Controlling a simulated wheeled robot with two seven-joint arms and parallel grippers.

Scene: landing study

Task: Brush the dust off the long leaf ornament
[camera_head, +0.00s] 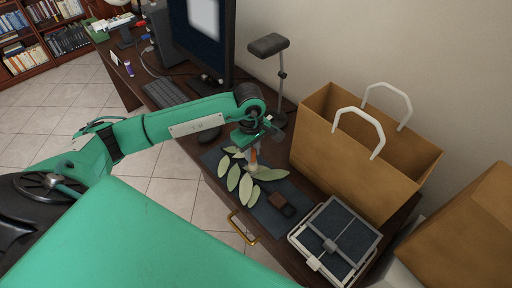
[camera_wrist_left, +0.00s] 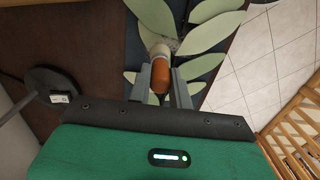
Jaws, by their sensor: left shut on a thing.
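The long leaf ornament (camera_head: 246,189), with several pale green leaves, lies on a dark mat on the desk. Its leaves (camera_wrist_left: 213,33) also fill the top of the left wrist view. My left gripper (camera_head: 256,149) is above the ornament's far part, shut on a brush with an orange-brown handle (camera_wrist_left: 160,76). The brush's pale head (camera_wrist_left: 159,46) points down at the leaves; I cannot tell whether it touches them. The handle also shows in the head view (camera_head: 253,156). Dust is too small to make out. My right gripper is not in view.
A brown paper bag (camera_head: 337,154) stands right of the mat (camera_head: 297,187). A small dark block (camera_head: 282,204) lies near the ornament. A framed grey case (camera_head: 335,240) is at the near end. A lamp (camera_head: 281,88), keyboard (camera_head: 165,94) and monitor (camera_head: 203,45) stand farther back.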

